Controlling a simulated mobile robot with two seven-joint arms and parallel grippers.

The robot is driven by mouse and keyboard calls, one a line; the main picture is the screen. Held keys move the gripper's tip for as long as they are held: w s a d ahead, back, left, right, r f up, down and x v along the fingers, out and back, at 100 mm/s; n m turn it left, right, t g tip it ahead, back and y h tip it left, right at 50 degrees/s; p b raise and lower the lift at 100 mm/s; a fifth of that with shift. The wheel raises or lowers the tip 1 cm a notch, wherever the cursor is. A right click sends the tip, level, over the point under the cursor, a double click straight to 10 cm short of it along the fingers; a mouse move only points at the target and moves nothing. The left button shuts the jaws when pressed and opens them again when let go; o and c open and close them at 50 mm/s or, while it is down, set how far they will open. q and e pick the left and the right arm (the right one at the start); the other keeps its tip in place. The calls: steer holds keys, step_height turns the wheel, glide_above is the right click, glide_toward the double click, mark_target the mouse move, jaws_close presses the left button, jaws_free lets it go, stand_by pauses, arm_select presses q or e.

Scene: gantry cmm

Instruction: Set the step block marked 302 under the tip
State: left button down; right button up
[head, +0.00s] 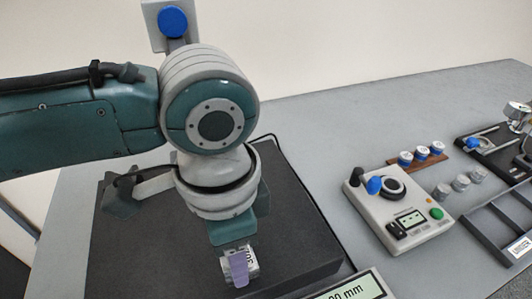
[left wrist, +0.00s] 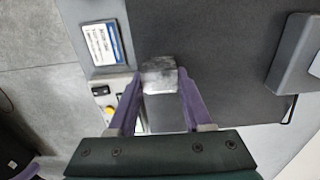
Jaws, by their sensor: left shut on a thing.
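My left gripper (head: 238,268) reaches down from the left over the dark granite plate (head: 120,250). Its purple fingers are shut on a small grey step block (head: 250,258). The block carries a dark marking on its side, too small and turned to read surely. In the left wrist view the block (left wrist: 159,76) sits between the two purple fingertips (left wrist: 156,82), over the dark plate. I cannot tell whether it touches the plate. The probe tip is not visible; my arm covers part of the machine. My right gripper is not in view.
A display reading "00 mm" (head: 350,290) stands at the plate's front edge. To the right are a control box (head: 410,240) with a joystick, a brown rack (head: 432,163) with blue-banded pieces, several loose grey pieces (head: 461,182) and a dark tray (head: 485,232).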

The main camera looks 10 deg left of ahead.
arm_select(q)
steer(key=shift+f, duration=0.4)
steer(key=shift+c, duration=1.2)
jaws_free()
steer(key=shift+o, duration=0.3)
steer(key=shift+o, duration=0.9)
step_height(320, 180, up, 7)
steer(key=p, duration=0.8)
steer(key=shift+r, duration=0.1)
